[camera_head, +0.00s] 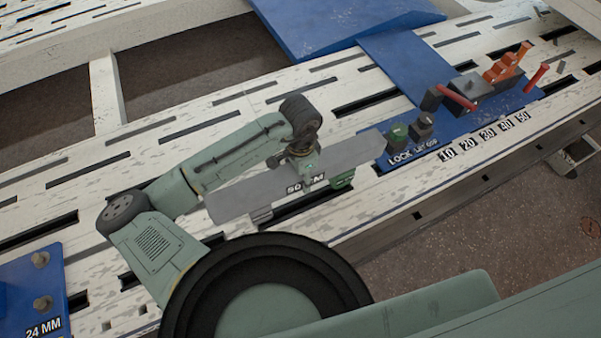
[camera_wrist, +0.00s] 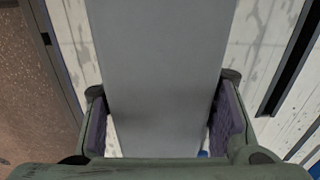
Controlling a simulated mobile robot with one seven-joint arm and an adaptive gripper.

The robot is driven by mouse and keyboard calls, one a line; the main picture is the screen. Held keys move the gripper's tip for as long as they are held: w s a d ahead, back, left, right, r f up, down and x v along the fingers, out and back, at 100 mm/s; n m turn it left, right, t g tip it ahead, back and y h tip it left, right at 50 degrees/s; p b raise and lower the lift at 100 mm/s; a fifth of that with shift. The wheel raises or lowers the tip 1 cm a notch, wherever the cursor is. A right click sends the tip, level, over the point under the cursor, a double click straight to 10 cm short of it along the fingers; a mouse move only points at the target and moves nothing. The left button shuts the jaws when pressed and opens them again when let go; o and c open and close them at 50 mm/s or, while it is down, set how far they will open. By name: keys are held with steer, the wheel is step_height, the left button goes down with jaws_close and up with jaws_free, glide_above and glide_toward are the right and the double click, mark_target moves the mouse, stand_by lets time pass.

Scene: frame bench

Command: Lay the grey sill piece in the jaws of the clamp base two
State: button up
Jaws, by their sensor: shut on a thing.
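The grey sill piece (camera_head: 245,200) is a long flat bar. It runs from lower left to upper right over the white slotted bench in the head view. My gripper (camera_head: 307,172) is shut on it near the middle. In the wrist view the sill piece (camera_wrist: 155,60) passes between the two dark finger pads of my gripper (camera_wrist: 160,120). Green and dark blocks (camera_head: 398,134) stand on a blue plate by the piece's right end. I cannot tell which is clamp base two.
The blue plate (camera_head: 450,125) carries red and orange handles (camera_head: 505,65), with the words LOCK and LET GO and printed numbers in front. A blue plate marked 24 MM (camera_head: 30,290) is at lower left. A larger blue panel (camera_head: 340,25) lies at the back. The bench has open slots.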

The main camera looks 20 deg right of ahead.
jaws_close()
steer(key=shift+r, duration=0.2)
stand_by(0.4)
steer(key=shift+r, duration=1.7)
steer(key=s+a+r+p, duration=0.1)
steer(key=s+a+p, duration=0.4)
steer(key=s, duration=0.9)
steer(key=shift+a+r, duration=0.25)
steer(key=shift+a, duration=0.95)
